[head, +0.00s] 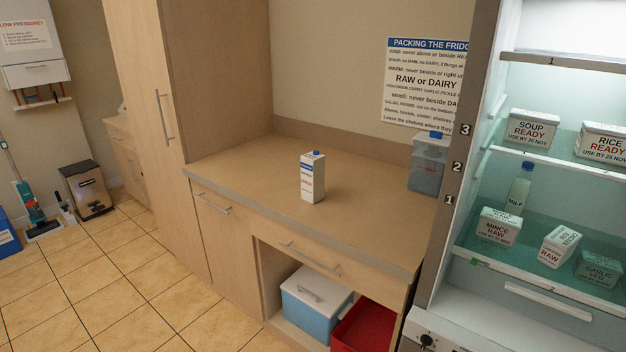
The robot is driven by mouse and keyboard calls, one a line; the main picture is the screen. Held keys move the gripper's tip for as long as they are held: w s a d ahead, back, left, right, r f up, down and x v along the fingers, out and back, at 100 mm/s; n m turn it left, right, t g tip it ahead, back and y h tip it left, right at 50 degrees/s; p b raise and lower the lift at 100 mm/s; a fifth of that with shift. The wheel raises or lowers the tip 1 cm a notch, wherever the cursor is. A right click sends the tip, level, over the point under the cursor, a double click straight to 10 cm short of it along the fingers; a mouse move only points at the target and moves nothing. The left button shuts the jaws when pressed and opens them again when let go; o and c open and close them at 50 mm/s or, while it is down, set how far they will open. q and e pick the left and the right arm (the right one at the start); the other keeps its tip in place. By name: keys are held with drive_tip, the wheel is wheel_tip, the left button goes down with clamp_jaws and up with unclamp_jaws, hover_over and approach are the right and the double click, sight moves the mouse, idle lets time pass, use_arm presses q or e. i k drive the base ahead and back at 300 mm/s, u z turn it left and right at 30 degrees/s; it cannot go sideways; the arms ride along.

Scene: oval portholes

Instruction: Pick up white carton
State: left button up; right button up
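The white carton (312,178) stands upright on the wooden counter (250,170), a little right of the counter's middle. It has a blue cap and blue and red print on its front. Nothing touches it, and the counter around it is bare. Neither of my grippers shows in the head view.
An open lit fridge at the right holds tubs such as the soup tub (531,128) and a milk bottle (519,188). A translucent container (427,163) stands at the counter's right end. Below are a blue cool box (313,306) and a red crate (366,325).

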sight(312, 163)
drive_tip(key=z, duration=0.4)
drive_tip(key=k, duration=0.3)
drive_tip(key=u, duration=1.5)
drive_tip(key=i, duration=1.45)
drive_tip(key=z, duration=0.65)
drive_tip(key=i, duration=0.75)
drive_tip(key=z, duration=0.65)
